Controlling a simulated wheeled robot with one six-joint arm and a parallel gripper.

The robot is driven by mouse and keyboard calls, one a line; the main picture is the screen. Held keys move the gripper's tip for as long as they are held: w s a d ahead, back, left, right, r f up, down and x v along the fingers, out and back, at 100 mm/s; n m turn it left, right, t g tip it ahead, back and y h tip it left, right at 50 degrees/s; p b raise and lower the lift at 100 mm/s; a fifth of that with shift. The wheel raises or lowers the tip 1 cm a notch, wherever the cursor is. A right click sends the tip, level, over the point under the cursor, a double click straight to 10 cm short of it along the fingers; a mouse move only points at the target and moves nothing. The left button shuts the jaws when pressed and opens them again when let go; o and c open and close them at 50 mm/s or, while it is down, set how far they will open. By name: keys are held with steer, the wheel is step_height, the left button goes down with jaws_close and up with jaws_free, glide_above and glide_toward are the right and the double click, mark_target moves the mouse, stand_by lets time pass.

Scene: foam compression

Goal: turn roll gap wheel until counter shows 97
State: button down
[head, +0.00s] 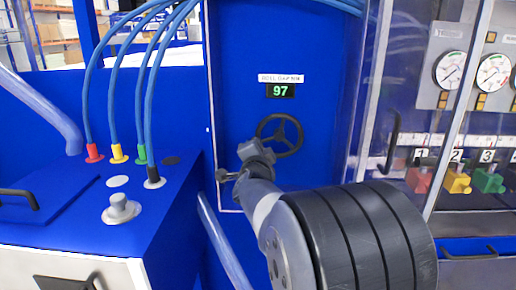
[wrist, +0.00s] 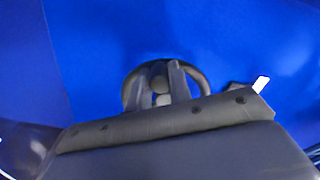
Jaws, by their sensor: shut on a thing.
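The roll gap wheel (head: 291,128) is a dark spoked handwheel on the blue panel (head: 330,60). The counter (head: 281,91) above it shows 97 in green digits. My gripper (head: 258,152) is at the lower left of the wheel in the head view, with my arm covering part of that side. In the wrist view the wheel (wrist: 205,88) stands straight ahead, and my gripper (wrist: 161,95) has its two fingers at the wheel's middle, shut on it. The exact contact is partly hidden by the fingers and gripper body.
On the right, behind clear panels, are gauges (head: 451,70) and red, yellow and green numbered valves (head: 457,182). A dark door handle (head: 391,142) is right of the wheel. On the left, a blue console (head: 60,215) carries hoses and a grey knob (head: 121,208).

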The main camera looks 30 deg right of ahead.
steer(key=shift+f, duration=0.1)
stand_by(0.3)
steer(key=c, duration=1.3)
jaws_free()
steer(key=shift+s, duration=0.1)
steer(key=v, duration=1)
steer(key=shift+s+a, duration=0.25)
steer(key=shift+a, duration=0.05)
steer(key=shift+w, duration=0.1)
steer(key=x, duration=1)
steer(key=shift+w+d, duration=0.25)
steer(key=shift+d, duration=0.05)
